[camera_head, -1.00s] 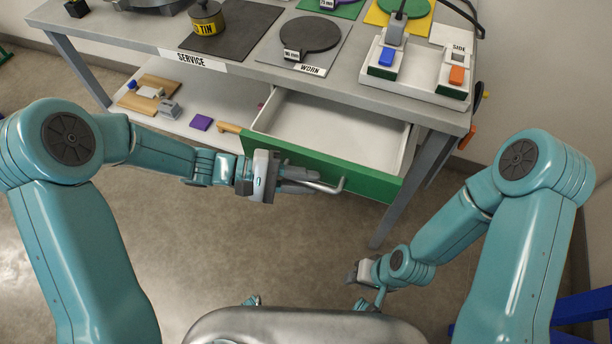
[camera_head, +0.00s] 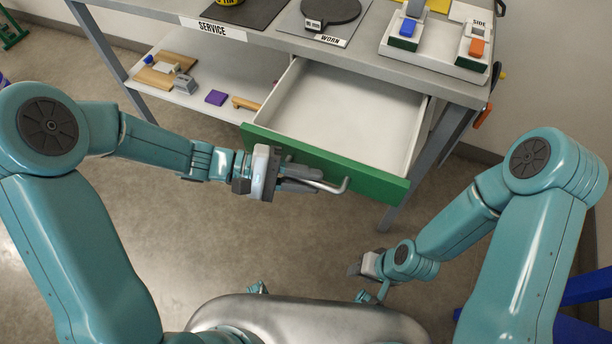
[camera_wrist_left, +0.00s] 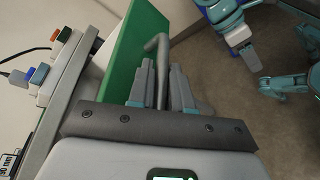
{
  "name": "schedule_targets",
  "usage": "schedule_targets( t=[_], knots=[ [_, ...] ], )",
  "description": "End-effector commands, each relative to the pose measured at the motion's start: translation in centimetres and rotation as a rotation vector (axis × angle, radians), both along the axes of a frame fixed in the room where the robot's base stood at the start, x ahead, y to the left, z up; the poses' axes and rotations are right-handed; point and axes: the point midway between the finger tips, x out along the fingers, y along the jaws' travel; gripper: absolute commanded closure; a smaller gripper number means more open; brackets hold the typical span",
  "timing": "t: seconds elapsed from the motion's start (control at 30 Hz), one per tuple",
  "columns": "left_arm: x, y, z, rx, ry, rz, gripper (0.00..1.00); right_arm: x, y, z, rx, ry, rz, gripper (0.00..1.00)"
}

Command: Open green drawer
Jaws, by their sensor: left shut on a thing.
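The green drawer (camera_head: 368,182) is pulled well out from under the cart top, and its white inside (camera_head: 345,110) looks empty. Its green front also shows in the left wrist view (camera_wrist_left: 133,50). A grey bar handle (camera_head: 343,186) runs along the front. My left gripper (camera_head: 310,182) is shut on the handle; in the left wrist view the fingers (camera_wrist_left: 166,85) lie on either side of the bar. Part of the handle is hidden by the fingers. My right gripper (camera_head: 362,266) hangs low over the floor, away from the drawer; its fingers are too small to read.
The cart top (camera_head: 370,62) holds a pad with a black disc (camera_head: 332,10) and a switch box (camera_head: 440,50). A lower shelf (camera_head: 215,75) at left holds several small parts. Open floor lies between the drawer and my body. A blue frame (camera_head: 585,310) stands at lower right.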

Motion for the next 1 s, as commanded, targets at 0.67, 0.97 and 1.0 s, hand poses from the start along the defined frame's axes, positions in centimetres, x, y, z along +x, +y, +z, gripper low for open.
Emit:
schedule_targets(
  t=[0.67, 0.97, 1.0],
  knots=[
    [-0.2, 0.1, 0.0, 0.000, -0.001, 0.001, 0.75, 0.0, 0.0, 0.0, 0.000, 0.000, 0.000, 0.57],
    [-0.2, 2.8, 0.7, 0.000, -0.003, 0.007, 0.75, 0.0, 0.0, 0.3, 0.000, 0.000, 0.000, 0.57],
    [-0.1, 3.8, 0.9, 0.000, -0.004, 0.007, 0.75, 0.0, 0.0, 0.3, 0.000, 0.000, 0.000, 0.57]
  ],
)
